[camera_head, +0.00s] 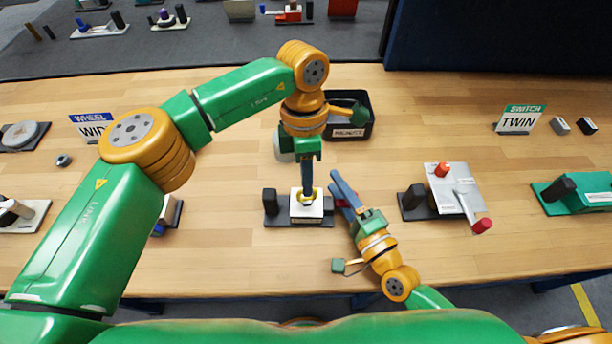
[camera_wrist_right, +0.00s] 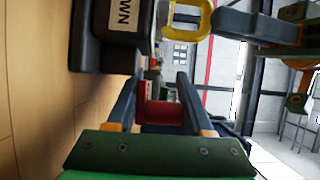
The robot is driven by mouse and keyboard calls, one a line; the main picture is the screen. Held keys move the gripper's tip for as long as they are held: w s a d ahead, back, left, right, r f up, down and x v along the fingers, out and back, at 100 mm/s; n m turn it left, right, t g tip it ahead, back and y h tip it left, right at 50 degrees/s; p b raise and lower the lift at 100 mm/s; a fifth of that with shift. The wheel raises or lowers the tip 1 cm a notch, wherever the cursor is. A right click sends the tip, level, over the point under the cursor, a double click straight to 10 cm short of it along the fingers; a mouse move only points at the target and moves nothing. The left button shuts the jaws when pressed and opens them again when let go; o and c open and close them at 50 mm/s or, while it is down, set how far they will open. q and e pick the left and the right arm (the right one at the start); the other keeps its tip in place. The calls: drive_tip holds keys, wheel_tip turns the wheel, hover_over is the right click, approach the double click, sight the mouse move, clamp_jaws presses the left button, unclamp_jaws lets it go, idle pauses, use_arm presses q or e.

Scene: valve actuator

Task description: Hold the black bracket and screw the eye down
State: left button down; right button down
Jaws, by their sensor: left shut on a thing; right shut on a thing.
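The yellow eye (camera_head: 307,197) stands on a white block (camera_head: 306,211) on a dark base (camera_head: 285,223), with a black upright block (camera_head: 270,202) at the left end. My left gripper (camera_head: 307,194) points straight down and is shut on the eye. My right gripper (camera_head: 341,187) is beside the fixture's right end, its fingers around a red block (camera_wrist_right: 162,113). In the right wrist view the eye (camera_wrist_right: 189,18) is a yellow loop, with a left gripper finger beside it. A dark labelled part (camera_wrist_right: 112,35) also shows there. I cannot clearly tell which part is the black bracket.
A grey plate device with red knobs (camera_head: 459,190) stands to the right of my right gripper. A black labelled bin (camera_head: 357,132) is behind the fixture. A teal device (camera_head: 577,195) is at far right. The tabletop in front of the fixture is clear.

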use_arm(q)
drive_tip(key=shift+r+m, duration=0.1)
drive_tip(key=shift+m, duration=0.5)
use_arm(e)
drive_tip(key=shift+f, duration=0.15)
use_arm(q)
drive_tip(key=c, duration=0.9)
unclamp_jaws()
drive_tip(key=r, duration=0.2)
drive_tip(key=w+r, duration=0.1)
drive_tip(key=r, duration=0.4)
drive_tip(key=shift+w+r, duration=0.15)
drive_tip(key=shift+w, duration=0.1)
use_arm(e)
drive_tip(key=shift+c, duration=1)
unclamp_jaws()
